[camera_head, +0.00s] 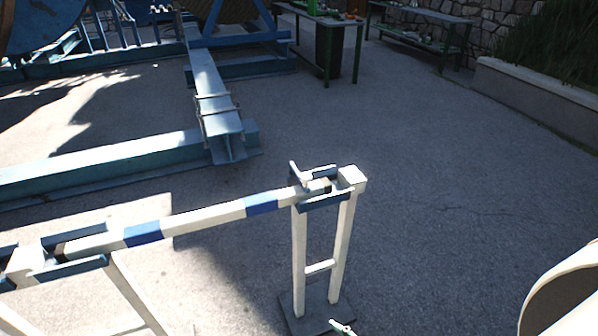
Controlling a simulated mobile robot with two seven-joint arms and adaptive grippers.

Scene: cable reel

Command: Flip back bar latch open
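A white bar with blue bands (205,217) lies across two white stands. Its right end rests in a blue bracket (325,201) on top of the right stand (299,250). A small pale latch lever (300,176) stands up at this bracket, tilted a little to the left. Whether it is fastened is too small to tell. The bar's left end sits at another blue bracket (75,270), partly cut off by the picture's edge.
A blue steel frame (215,95) stands behind the bar. Green-legged tables (322,20) are at the back. The paved ground right of the stand is clear.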

